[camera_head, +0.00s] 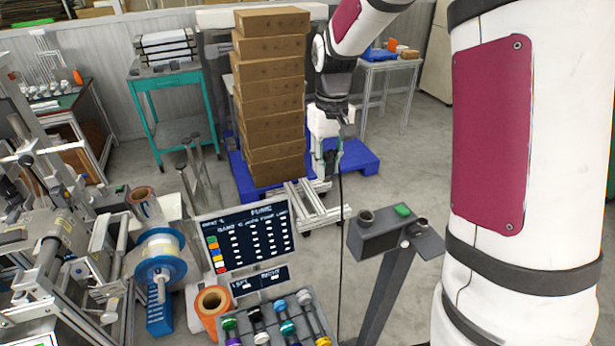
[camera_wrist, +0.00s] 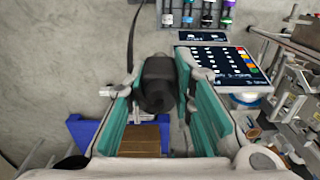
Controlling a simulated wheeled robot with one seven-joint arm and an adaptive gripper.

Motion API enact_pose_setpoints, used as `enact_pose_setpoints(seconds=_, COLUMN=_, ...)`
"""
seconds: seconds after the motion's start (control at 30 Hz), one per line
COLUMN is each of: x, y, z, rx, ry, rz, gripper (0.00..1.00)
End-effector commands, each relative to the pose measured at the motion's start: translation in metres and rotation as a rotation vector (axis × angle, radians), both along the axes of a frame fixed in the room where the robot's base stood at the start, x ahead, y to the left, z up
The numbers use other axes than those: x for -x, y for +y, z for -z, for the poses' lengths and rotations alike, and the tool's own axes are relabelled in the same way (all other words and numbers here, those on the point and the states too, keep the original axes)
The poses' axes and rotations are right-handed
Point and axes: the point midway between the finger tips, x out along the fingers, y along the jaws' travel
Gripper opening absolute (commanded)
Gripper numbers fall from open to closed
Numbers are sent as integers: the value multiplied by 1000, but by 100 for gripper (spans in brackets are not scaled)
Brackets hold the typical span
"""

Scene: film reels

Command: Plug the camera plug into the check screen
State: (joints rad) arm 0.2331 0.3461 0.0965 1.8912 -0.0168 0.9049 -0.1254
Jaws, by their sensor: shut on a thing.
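A thin dark cable (camera_head: 340,240) hangs down below the gripper in the head view. The plug is too small to make out there. A dark screen (camera_head: 247,240) with a table and coloured squares stands at lower middle, well apart from the gripper. It also shows in the wrist view (camera_wrist: 216,64). I cannot see a socket on it.
A small panel (camera_head: 258,284) and a tray of coloured-ended parts (camera_head: 280,322) sit below the screen. A grey stand with a green-topped box (camera_head: 392,228) is to the right. Stacked cartons (camera_head: 270,100) stand on a blue pallet (camera_head: 355,160). Reels and machinery crowd the left.

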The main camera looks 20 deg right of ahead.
Motion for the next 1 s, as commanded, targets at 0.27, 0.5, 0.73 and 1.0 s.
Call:
enact_pose_setpoints(seconds=0.27, x=83, y=-28, z=-81, rx=11, ry=-4, rz=2, gripper=0)
enact_pose_setpoints(seconds=0.5, x=119, y=-34, z=-107, rx=19, ry=2, rz=-2, gripper=0)
enact_pose_setpoints(seconds=0.73, x=122, y=-34, z=-100, rx=20, ry=4, rz=-3, gripper=0)
enact_pose_setpoints(seconds=1.0, x=120, y=-34, z=-71, rx=20, ry=4, rz=-2, gripper=0)
